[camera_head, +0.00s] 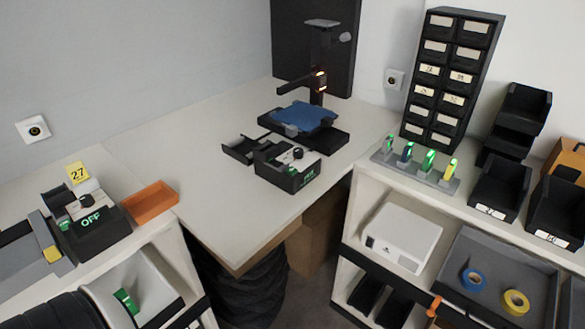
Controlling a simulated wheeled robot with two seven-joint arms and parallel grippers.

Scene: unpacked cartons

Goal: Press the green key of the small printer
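A small black-and-white device (290,166), which may be the small printer, stands on the middle of the white corner table. It has a dark knob on top, and small green marks show on its front side. A second dark device (95,232) with a white top stands on the left counter and shows "OFF" in green letters. A small green part (64,225) shows at its left side. I cannot tell for sure which of the two is the printer, or which green part is a key.
A dark stand holds a blue item (304,117) behind the middle device. An orange tray (150,203) lies beside the left device. A rack of green and yellow items (415,170), black bins (500,185) and a white box (400,237) are right. The table (185,155) is mostly clear.

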